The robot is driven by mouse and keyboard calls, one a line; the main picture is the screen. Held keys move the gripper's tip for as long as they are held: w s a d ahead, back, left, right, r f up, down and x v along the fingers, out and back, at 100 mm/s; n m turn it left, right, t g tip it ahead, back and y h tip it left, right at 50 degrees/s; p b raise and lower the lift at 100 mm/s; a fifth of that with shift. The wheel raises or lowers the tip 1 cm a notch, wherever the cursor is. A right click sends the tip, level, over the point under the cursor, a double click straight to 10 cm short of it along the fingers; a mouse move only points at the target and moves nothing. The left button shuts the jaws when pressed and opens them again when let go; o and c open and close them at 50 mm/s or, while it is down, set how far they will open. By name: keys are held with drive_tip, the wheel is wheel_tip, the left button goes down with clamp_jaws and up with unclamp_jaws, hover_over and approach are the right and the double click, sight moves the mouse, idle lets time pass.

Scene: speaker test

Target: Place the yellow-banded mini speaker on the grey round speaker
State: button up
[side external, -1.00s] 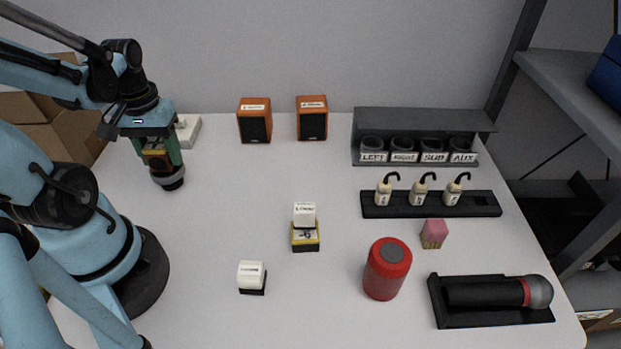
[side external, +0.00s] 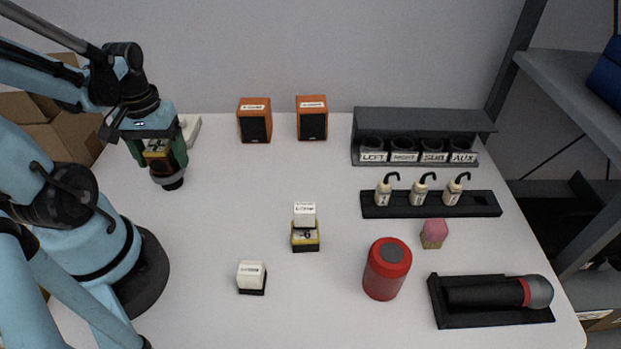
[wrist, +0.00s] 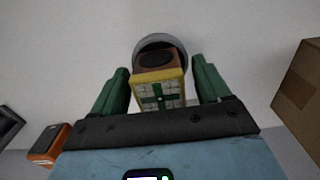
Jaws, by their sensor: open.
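My gripper (side external: 159,153) is at the far left of the table, its green fingers spread on either side of the yellow-banded mini speaker (side external: 157,147). In the wrist view the mini speaker (wrist: 158,90) stands between the fingers of my gripper (wrist: 158,68), with a gap on each side. The grey round speaker (side external: 170,180) is below it on the table; its rim (wrist: 150,39) shows behind the mini speaker in the wrist view. The mini speaker appears to rest on it, but the contact is hidden.
A yellow-and-black block (side external: 305,243) bears a white cube (side external: 304,212) mid-table. A white block (side external: 251,270) is nearer. Orange speakers (side external: 254,121) stand at the back. A red cylinder (side external: 386,270), hook rack (side external: 430,210) and microphone (side external: 497,291) occupy the right.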

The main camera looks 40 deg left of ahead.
sight(157, 146)
drive_tip(key=shift+r, duration=6)
drive_tip(key=w+d+f+m+t, duration=0.3)
drive_tip(key=w+d+m+t, duration=0.4)
drive_tip(key=w+d, duration=0.5)
drive_tip(key=shift+d+m, duration=1)
drive_tip(key=shift+d, duration=0.1)
